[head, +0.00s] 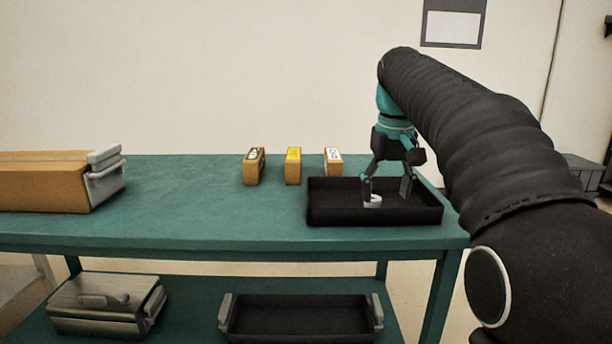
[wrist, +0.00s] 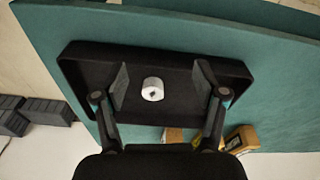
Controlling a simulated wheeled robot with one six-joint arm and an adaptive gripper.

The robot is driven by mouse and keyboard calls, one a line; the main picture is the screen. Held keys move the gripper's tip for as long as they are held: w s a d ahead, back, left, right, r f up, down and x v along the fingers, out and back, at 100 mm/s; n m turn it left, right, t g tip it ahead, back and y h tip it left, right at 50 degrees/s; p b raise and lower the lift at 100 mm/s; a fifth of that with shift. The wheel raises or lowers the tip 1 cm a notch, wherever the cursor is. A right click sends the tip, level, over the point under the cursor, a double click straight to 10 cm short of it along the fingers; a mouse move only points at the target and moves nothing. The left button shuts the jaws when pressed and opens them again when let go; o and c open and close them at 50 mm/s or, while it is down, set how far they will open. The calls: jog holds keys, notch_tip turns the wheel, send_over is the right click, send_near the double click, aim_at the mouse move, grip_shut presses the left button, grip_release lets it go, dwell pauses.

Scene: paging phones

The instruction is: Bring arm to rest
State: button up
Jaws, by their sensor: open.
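My gripper (head: 388,190) points down over the black tray (head: 325,214) at the right end of the green table. Its fingers are open. A small white round object (head: 373,201) with a dark centre lies in the tray, below and between the fingers. The wrist view shows the white object (wrist: 153,89) on the tray floor between the two spread fingers (wrist: 160,88), touching neither finger as seen there. My dark arm reaches in from the right of the head view.
A large tan bin (head: 42,184) with grey ends sits at the left. The lower shelf holds a metal case (head: 104,304) and a black tray (head: 300,316). The table's middle is clear.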

jog(key=shift+m+t, duration=0.3)
jog(key=f, duration=0.2)
jog(key=s+f, duration=0.1)
jog(key=f, duration=0.1)
jog(key=shift+s+f, duration=0.15)
jog(key=shift+s, duration=0.05)
jog(key=s+f+t, duration=0.1)
jog(key=s+f, duration=0.4)
jog(key=s, duration=0.3)
jog(key=s+f+m+t, duration=0.1)
jog(key=s+f, duration=0.4)
jog(key=s, duration=0.4)
jog(key=s+f+t, duration=0.1)
jog(key=s+f, duration=0.3)
jog(key=s, duration=0.5)
jog(key=shift+f+t, duration=0.3)
jog(key=shift+f, duration=0.1)
